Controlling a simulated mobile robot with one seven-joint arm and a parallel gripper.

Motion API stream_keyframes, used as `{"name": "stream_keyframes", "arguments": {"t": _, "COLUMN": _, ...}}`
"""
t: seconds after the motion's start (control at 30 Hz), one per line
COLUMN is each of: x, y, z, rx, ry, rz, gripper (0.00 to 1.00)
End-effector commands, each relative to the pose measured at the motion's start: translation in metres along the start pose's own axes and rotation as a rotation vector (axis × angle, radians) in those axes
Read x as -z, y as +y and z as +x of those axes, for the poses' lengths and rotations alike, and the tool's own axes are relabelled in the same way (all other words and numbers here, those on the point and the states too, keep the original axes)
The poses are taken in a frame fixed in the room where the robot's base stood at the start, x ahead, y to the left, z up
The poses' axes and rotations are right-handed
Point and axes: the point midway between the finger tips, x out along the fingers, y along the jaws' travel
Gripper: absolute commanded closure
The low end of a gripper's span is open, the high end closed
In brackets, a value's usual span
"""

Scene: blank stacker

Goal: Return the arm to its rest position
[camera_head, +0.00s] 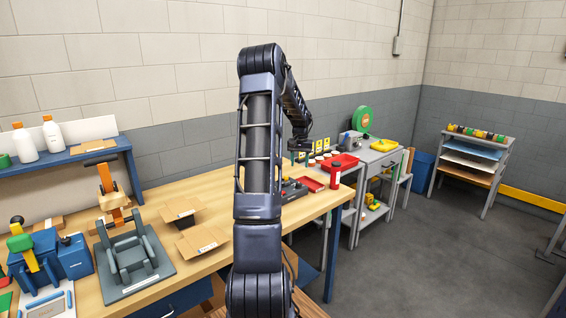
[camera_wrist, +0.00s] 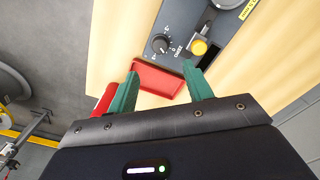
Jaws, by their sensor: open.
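My arm rises in the middle of the head view, bends at the top and reaches away over the right part of the wooden workbench (camera_head: 190,192). In the wrist view my gripper (camera_wrist: 160,84) has its two green fingers apart, with nothing between them. The fingers point toward a red tray (camera_wrist: 158,80) on the bench. A grey control box (camera_wrist: 192,38) with a black knob and a yellow button lies just beyond the tray. In the head view the fingers are too small to make out clearly.
A grey press fixture (camera_head: 130,258), cardboard boxes (camera_head: 195,243) and a blue device (camera_head: 60,262) stand on the bench left of my arm. A red bottle (camera_head: 335,175) stands at its right end. A grey cart (camera_head: 378,160) and shelf rack (camera_head: 470,165) lie beyond.

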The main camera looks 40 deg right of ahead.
Motion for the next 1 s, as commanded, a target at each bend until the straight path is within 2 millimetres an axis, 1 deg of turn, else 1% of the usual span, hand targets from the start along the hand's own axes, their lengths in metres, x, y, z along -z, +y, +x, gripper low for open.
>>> {"name": "stream_keyframes", "arguments": {"t": 0.27, "x": -0.001, "y": -0.002, "z": -0.001, "rx": 0.001, "ry": 0.001, "rz": -0.002, "gripper": 0.49}}
{"name": "stream_keyframes", "arguments": {"t": 0.37, "x": -0.008, "y": -0.011, "z": -0.010, "rx": 0.007, "ry": 0.008, "rz": -0.016, "gripper": 0.49}}
{"name": "stream_keyframes", "arguments": {"t": 0.47, "x": -0.024, "y": -0.032, "z": -0.027, "rx": 0.018, "ry": 0.021, "rz": -0.046, "gripper": 0.49}}
{"name": "stream_keyframes", "arguments": {"t": 0.57, "x": -0.049, "y": -0.057, "z": -0.049, "rx": 0.034, "ry": 0.038, "rz": -0.088, "gripper": 0.49}}
{"name": "stream_keyframes", "arguments": {"t": 0.7, "x": -0.087, "y": -0.091, "z": -0.079, "rx": 0.056, "ry": 0.061, "rz": -0.151, "gripper": 0.49}}
{"name": "stream_keyframes", "arguments": {"t": 0.87, "x": -0.136, "y": -0.125, "z": -0.108, "rx": 0.077, "ry": 0.088, "rz": -0.225, "gripper": 0.49}}
{"name": "stream_keyframes", "arguments": {"t": 1.0, "x": -0.180, "y": -0.149, "z": -0.130, "rx": 0.096, "ry": 0.111, "rz": -0.289, "gripper": 0.49}}
